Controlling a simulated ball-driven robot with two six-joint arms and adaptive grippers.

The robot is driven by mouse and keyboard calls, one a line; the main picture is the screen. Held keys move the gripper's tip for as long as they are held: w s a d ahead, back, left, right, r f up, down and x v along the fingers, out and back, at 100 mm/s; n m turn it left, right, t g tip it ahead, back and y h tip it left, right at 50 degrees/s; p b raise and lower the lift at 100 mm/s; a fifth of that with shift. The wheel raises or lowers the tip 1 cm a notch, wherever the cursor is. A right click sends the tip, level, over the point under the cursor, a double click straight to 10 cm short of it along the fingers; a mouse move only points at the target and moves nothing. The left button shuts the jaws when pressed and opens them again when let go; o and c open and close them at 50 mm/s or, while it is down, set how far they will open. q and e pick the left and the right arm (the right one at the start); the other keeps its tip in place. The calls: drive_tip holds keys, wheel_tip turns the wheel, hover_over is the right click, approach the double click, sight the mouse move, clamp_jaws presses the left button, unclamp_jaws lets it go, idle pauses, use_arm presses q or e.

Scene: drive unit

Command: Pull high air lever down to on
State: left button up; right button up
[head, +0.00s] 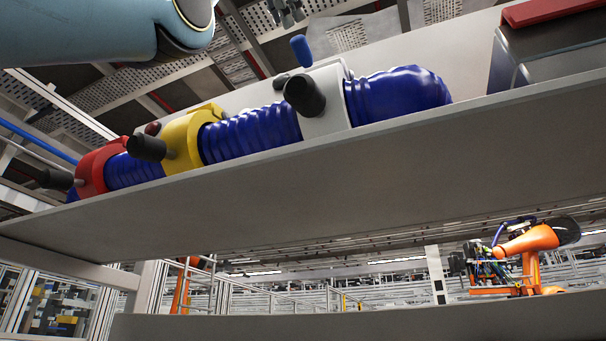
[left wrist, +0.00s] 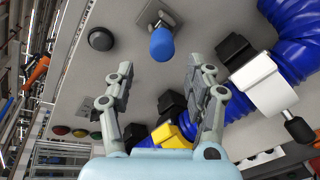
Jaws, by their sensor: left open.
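A lever with a blue rounded grip (head: 301,50) stands up behind the white collar of the hose in the head view. In the left wrist view the blue grip (left wrist: 162,44) sits on a metal bracket (left wrist: 155,16) on the pale panel. It lies ahead of the gap between my fingertips, and I see no contact. My left gripper (left wrist: 158,78) is open and empty in the left wrist view. In the head view only its fingers (head: 287,14) show at the top edge, just above the blue grip. My right gripper is in neither view.
A blue ribbed hose (head: 250,133) runs along the shelf (head: 320,180), with red, yellow and white collars and black knobs. A black round button (left wrist: 101,39) sits left of the lever. Several coloured buttons (left wrist: 78,133) are at lower left. A red-topped box (head: 560,45) stands at right.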

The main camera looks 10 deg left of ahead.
sight(296, 37)
use_arm(q)
drive_tip(key=w+p, duration=0.1)
drive_tip(key=w+d+p, duration=0.1)
drive_tip(key=w, duration=0.1)
drive_tip(key=shift+w+d+p, duration=0.1)
drive_tip(key=shift+w+p, duration=0.2)
drive_tip(key=p+x, duration=0.1)
drive_tip(key=x, duration=0.1)
drive_tip(key=p+x, duration=0.1)
drive_tip(key=x, duration=0.1)
drive_tip(key=shift+f+p, duration=0.3)
drive_tip(key=shift+f, duration=0.05)
drive_tip(key=shift+w+f, duration=0.1)
drive_tip(key=shift+w, duration=0.3)
drive_tip(key=shift+d, duration=0.15)
drive_tip(key=c, duration=1)
clamp_jaws()
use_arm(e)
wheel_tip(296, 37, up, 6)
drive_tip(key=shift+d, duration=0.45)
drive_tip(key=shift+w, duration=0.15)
